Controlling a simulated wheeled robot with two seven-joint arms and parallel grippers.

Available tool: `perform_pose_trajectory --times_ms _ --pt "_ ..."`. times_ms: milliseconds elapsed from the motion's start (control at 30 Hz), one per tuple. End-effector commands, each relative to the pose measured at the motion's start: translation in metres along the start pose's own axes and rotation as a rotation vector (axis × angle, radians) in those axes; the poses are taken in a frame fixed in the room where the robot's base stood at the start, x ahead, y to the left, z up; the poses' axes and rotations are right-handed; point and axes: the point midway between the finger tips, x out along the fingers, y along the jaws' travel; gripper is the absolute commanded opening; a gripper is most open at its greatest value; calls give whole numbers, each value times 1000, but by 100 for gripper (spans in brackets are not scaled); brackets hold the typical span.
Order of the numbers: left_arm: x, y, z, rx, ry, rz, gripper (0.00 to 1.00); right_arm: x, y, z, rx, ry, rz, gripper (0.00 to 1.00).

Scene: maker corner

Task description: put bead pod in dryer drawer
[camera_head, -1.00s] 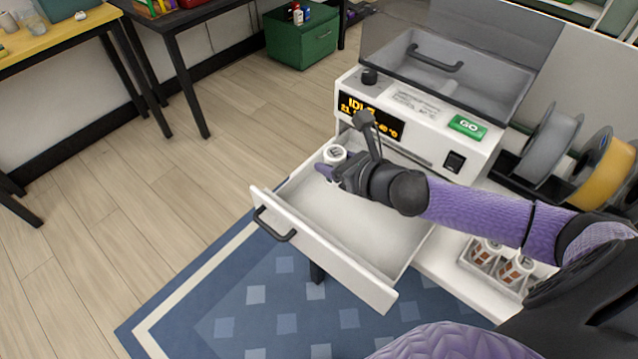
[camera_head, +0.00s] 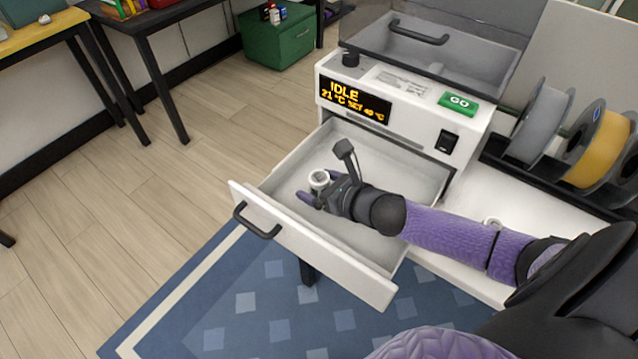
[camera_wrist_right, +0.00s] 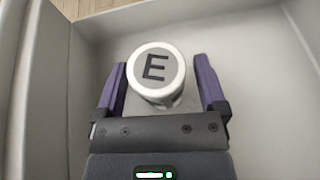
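The bead pod (camera_head: 319,180), a small white cylinder with a grey lid, is inside the open dryer drawer (camera_head: 342,255). In the right wrist view the pod (camera_wrist_right: 156,72) shows an E on its lid. My right gripper (camera_head: 322,188) reaches into the drawer with its purple fingers on either side of the pod. The fingers (camera_wrist_right: 162,85) stand apart, with a clear gap at the right finger, so the gripper looks open around the pod. The pod's base is largely hidden, and it looks upright. My left gripper is not in view.
The dryer (camera_head: 400,105) shows IDLE on its display, with a green GO button (camera_head: 459,103). Filament spools (camera_head: 600,145) stand to its right.

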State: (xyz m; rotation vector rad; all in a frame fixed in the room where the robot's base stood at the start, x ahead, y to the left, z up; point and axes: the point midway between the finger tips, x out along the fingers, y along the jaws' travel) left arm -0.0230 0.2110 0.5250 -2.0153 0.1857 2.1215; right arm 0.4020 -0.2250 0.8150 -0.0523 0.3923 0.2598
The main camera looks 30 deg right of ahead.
Motion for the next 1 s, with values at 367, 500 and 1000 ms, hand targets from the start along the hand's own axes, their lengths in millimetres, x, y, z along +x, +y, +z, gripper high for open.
perform_pose_trajectory --times_ms 367,500,1000 --pt "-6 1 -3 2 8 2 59 -9 0 4 1 0 0 92" --pt "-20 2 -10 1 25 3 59 -40 0 6 1 3 0 92" --pt "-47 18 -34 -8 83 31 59 -122 0 3 1 -1 -1 92"
